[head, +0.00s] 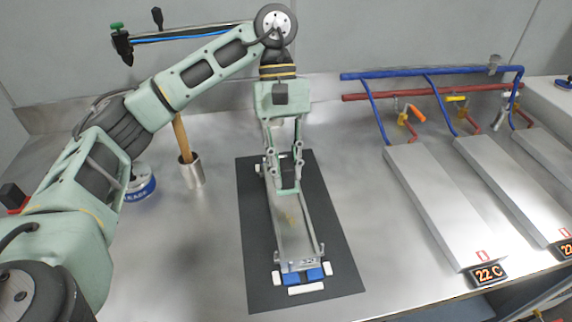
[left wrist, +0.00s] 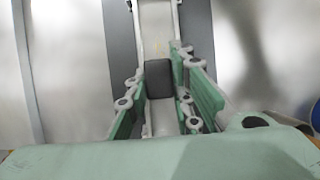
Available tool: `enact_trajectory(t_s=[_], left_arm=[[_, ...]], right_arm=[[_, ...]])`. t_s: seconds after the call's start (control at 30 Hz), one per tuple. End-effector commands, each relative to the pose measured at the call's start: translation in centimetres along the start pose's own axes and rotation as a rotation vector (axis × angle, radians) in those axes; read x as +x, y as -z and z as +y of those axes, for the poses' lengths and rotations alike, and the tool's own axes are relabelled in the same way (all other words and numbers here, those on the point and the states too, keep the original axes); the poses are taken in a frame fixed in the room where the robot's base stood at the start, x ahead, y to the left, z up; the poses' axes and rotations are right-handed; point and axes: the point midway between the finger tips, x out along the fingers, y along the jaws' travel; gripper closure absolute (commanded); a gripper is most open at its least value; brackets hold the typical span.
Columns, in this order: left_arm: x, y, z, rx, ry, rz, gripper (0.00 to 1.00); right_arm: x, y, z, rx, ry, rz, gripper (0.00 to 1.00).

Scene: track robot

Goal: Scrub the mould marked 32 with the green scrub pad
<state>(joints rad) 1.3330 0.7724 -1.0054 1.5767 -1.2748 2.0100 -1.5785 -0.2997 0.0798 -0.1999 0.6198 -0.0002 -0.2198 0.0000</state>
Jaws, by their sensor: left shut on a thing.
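The long metal mould (head: 303,240) lies on a dark mat (head: 343,262), its number plate at the near end reading what looks like 32. A yellowish-brown residue patch (head: 289,218) shows on its floor, and faintly in the left wrist view (left wrist: 158,47). My left gripper (head: 287,187) is over the far half of the mould, pointing down, shut on a dark block, seemingly the scrub pad (left wrist: 160,78). The pad's green face is not clear to see. The pad is within the mould's width; contact with its floor cannot be told. My right gripper is out of view.
Blue and white blocks (head: 306,288) sit at the mould's near end. A metal cup with a wooden handle (head: 192,172) and a blue-and-white tin (head: 140,183) stand left. Metal plates (head: 440,205) with pipes, valves and displays (head: 488,275) fill the right. Bare bench lies between.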

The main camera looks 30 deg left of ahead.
Motion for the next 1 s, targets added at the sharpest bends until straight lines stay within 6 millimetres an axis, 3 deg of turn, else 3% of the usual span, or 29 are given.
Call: enact_trajectory(t_s=[0.57,1.0], left_arm=[[-1.2,2.2,0.0,-0.001,0.000,0.000,1.00],[-1.4,2.7,0.0,-0.002,0.000,0.000,1.00]], right_arm=[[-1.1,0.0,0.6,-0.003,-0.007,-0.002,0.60],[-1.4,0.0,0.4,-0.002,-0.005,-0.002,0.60]])
